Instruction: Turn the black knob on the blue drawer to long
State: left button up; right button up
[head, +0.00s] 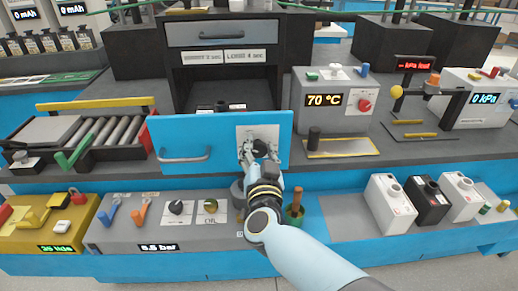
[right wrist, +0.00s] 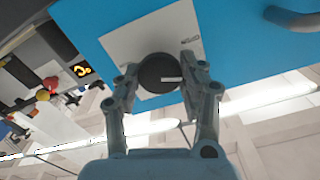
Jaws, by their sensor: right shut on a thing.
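The blue drawer (head: 210,128) is pulled out of a dark cabinet. A pale plate (head: 244,131) on the right of its front carries the black knob (head: 261,147). In the right wrist view, the knob (right wrist: 155,72) is round with a short white mark toward the right of that picture. My right gripper (head: 259,153) is at the knob. In the wrist view its two fingers (right wrist: 158,78) stand on either side of the knob, shut on it. My left gripper is not in view.
Two labels above the drawer (head: 224,57) appear to read short, 2 sec, and long, 4 sec. The drawer handle (head: 184,157) is left of the knob. A grey box reading 70 °C (head: 330,100) stands close right. A green-brown bottle (head: 296,208) stands below, beside my right arm.

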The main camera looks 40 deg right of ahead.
jog(key=m, duration=0.3)
jog(key=shift+f+m, duration=0.1)
jog(key=shift+m, duration=0.3)
jog(key=shift+d+m+b, duration=0.1)
jog(key=shift+m+b, duration=0.35)
jog(key=shift+m, duration=1.55)
jog(key=shift+s, duration=0.1)
jog(key=o, duration=1.2)
notch_tip(320, 180, up, 10)
